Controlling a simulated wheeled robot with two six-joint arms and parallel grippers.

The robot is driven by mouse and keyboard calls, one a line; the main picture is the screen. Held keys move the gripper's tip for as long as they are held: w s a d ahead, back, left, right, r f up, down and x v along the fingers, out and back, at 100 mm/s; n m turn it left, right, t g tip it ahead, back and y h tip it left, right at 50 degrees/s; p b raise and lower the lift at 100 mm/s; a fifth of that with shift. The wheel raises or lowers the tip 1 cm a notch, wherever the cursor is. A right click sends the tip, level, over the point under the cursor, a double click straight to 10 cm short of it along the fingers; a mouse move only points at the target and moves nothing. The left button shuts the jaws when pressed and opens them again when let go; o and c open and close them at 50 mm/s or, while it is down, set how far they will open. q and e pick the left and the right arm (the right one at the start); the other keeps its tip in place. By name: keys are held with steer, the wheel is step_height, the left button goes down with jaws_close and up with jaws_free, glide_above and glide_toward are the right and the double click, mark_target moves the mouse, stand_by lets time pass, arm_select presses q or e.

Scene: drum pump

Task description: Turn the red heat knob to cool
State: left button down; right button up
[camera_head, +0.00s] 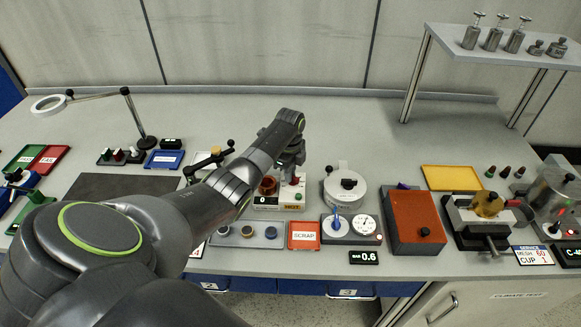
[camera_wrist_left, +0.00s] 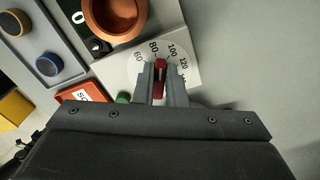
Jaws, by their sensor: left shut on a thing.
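The red heat knob (camera_wrist_left: 160,72) sits on a white dial marked 60, 80, 100, 120 and on in the left wrist view. Its pointer end faces up, between the 80 and 100 marks. My left gripper (camera_wrist_left: 160,86) is shut on the knob, one finger on each side. In the head view my left gripper (camera_head: 291,168) reaches down over the heater unit (camera_head: 291,208), which carries a HOT label. The arm and gripper hide most of the knob there. A copper cup (camera_wrist_left: 115,14) stands on the unit beside the dial. My right gripper is not in view.
A lidded white pot (camera_head: 345,186) stands just right of the heater. A red SCRAP tray (camera_head: 303,236) and a unit with a blue-handled dial (camera_head: 351,228) are in front. The bench behind is clear.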

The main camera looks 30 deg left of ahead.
arm_select(q)
steer(key=n+p, duration=0.1)
steer(key=n, duration=0.1)
steer(key=n+p, duration=0.2)
steer(key=n, duration=0.1)
steer(key=shift+s+r+n, duration=0.15)
steer(key=shift+s+n, duration=0.05)
steer(key=shift+n, duration=0.1)
steer(key=n+p, duration=0.1)
steer(key=n, duration=0.2)
steer(key=shift+s+d+p, duration=0.1)
steer(key=shift+d+p, duration=0.05)
steer(key=shift+p, duration=0.2)
steer(key=shift+n+p, duration=0.4)
steer(key=shift+n, duration=0.9)
steer(key=shift+d, duration=0.1)
steer(key=c, duration=1.5)
jaws_free()
steer(key=shift+s, duration=0.1)
